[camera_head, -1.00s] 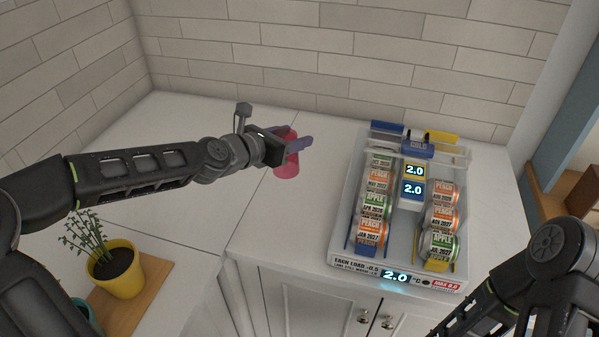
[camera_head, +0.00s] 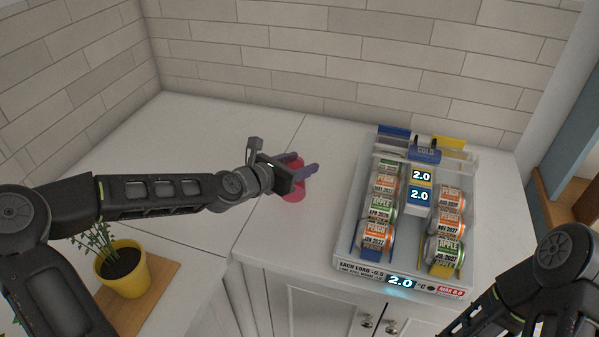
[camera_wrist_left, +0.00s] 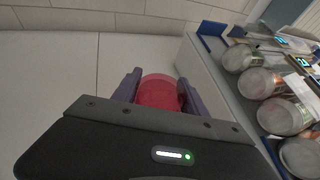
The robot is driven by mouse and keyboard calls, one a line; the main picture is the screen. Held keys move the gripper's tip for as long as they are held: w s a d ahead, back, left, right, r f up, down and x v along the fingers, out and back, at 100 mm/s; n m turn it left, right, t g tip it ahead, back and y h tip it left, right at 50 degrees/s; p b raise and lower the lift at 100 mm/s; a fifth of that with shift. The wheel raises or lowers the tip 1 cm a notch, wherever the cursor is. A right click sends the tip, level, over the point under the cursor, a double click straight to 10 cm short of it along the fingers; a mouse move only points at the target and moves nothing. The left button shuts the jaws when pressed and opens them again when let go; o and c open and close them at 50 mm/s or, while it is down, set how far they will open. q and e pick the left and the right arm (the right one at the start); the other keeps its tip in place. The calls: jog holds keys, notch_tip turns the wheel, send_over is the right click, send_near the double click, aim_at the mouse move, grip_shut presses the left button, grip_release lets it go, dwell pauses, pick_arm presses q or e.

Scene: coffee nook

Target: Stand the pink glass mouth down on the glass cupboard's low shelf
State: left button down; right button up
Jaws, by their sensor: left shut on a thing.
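The pink glass (camera_head: 294,190) is between the fingers of my left gripper (camera_head: 302,168), over the white counter left of the can rack. In the left wrist view the glass (camera_wrist_left: 158,92) shows as a red round shape between the two purple fingers (camera_wrist_left: 160,90). My left gripper is shut on it. I cannot tell which way its mouth points, or whether its lower end touches the counter. My right arm shows at the lower right of the head view, but its gripper is out of the frame. No glass cupboard can be made out.
A clear rack (camera_head: 405,268) of several cans stands right of the glass. A yellow plant pot (camera_head: 124,272) stands on a wooden board (camera_head: 160,283) at the lower left. A tiled wall (camera_head: 330,60) closes the back. The counter left of the glass (camera_head: 215,130) is clear.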

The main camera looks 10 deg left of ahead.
pick_arm(q)
jog(key=shift+f, duration=1.45)
jog(key=shift+f, duration=0.2)
jog(key=c, duration=0.6)
grip_release()
jog(key=shift+s+r, duration=0.1)
jog(key=shift+r, duration=0.1)
jog(key=p+v, duration=0.1)
jog(key=v, duration=1.1)
